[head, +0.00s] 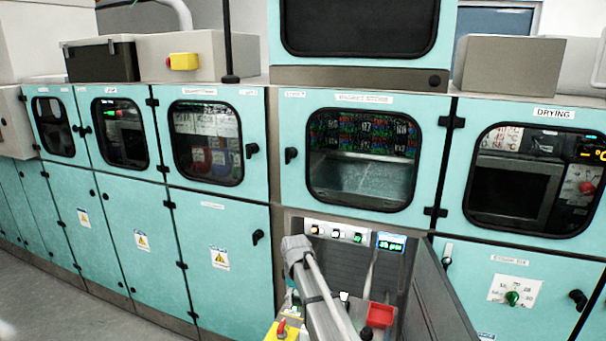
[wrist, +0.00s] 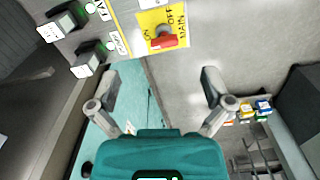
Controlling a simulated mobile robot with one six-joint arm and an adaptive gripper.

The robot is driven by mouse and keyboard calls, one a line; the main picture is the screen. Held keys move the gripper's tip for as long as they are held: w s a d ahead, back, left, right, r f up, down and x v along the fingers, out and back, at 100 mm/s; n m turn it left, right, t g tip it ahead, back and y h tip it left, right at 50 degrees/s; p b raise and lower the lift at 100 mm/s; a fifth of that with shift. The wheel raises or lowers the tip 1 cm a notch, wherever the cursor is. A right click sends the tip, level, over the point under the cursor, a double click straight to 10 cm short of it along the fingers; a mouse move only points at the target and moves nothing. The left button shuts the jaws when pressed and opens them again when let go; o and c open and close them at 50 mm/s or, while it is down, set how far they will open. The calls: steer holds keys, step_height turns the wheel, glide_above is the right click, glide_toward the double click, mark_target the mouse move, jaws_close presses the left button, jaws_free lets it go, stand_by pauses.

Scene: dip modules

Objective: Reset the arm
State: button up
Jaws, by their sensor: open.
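My arm reaches up in the lower middle of the head view, in front of an open lower cabinet; my gripper cannot be made out clearly there. In the wrist view my gripper (wrist: 160,90) is open, its two fingers spread wide with nothing between them. Beyond the fingertips is a red rotary switch (wrist: 163,40) on a yellow plate marked ON, OFF and MAIN. The fingers look apart from the switch.
The open cabinet door (head: 448,300) stands right of my arm. Inside the cabinet are a control panel with buttons (head: 336,232), a lit display (head: 391,242) and a red container (head: 380,315). Teal cabinets with windows (head: 362,160) line the back. Grey floor (head: 50,290) is clear at left.

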steer(key=s+d+m, duration=1.2)
steer(key=s+d, duration=0.8)
steer(key=s, duration=0.2)
steer(key=shift+s, duration=0.35)
steer(key=shift+a, duration=0.1)
